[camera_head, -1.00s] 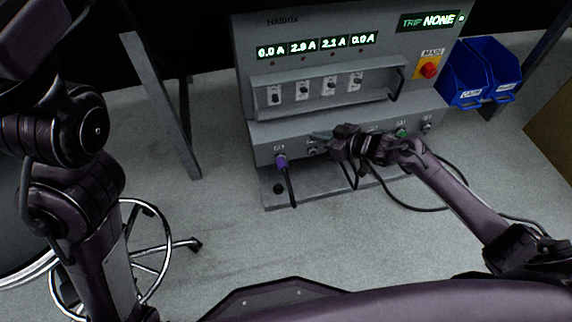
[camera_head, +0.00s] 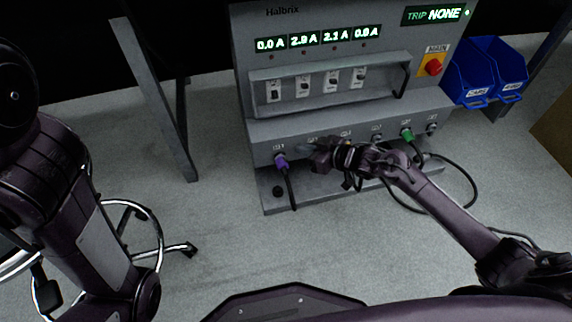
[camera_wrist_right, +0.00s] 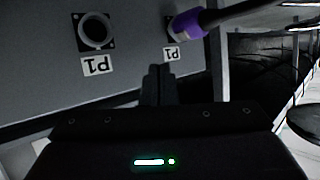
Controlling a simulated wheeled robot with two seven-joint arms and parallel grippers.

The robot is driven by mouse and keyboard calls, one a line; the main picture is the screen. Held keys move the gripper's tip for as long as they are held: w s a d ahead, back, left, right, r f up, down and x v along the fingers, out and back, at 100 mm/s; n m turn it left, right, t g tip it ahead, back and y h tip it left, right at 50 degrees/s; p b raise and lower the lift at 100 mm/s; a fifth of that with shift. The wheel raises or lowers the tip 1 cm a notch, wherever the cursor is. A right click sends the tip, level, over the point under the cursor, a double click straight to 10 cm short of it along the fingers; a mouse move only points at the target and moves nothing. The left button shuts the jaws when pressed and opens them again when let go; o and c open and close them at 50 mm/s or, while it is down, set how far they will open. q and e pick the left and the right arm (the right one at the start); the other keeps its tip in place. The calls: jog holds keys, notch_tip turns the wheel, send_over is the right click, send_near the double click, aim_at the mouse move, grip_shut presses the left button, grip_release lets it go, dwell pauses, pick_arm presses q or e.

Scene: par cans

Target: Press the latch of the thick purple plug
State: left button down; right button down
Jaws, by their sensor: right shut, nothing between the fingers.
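The thick purple plug (camera_head: 281,161) sits in the leftmost socket of the grey panel, its dark cable hanging down. It also shows in the right wrist view (camera_wrist_right: 188,24), at the top, above a label. Its latch cannot be made out clearly. My right gripper (camera_head: 307,148) is just right of the plug in front of the panel. In the wrist view its fingers (camera_wrist_right: 157,72) are together and empty, pointing toward the panel below and left of the plug, apart from it. My left arm shows at the left, but its gripper is out of view.
An open socket (camera_wrist_right: 95,32) is beside the purple plug. A green plug (camera_head: 407,135) with a dark cable is farther right on the panel (camera_head: 330,100). A red main switch (camera_head: 432,67) and blue bins (camera_head: 468,75) stand at the right. A stool (camera_head: 150,240) is at lower left.

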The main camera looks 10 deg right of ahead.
aim_at(283, 155)
jog(key=shift+a+f, duration=0.8)
dwell(0.9)
jog(key=shift+a+f, duration=0.1)
dwell(0.6)
jog(key=shift+a+f, duration=0.2)
jog(key=shift+a+f, duration=0.3)
dwell(0.9)
jog(key=shift+d+r+p, duration=0.55)
jog(key=shift+d+p, duration=0.05)
jog(key=shift+p, duration=0.1)
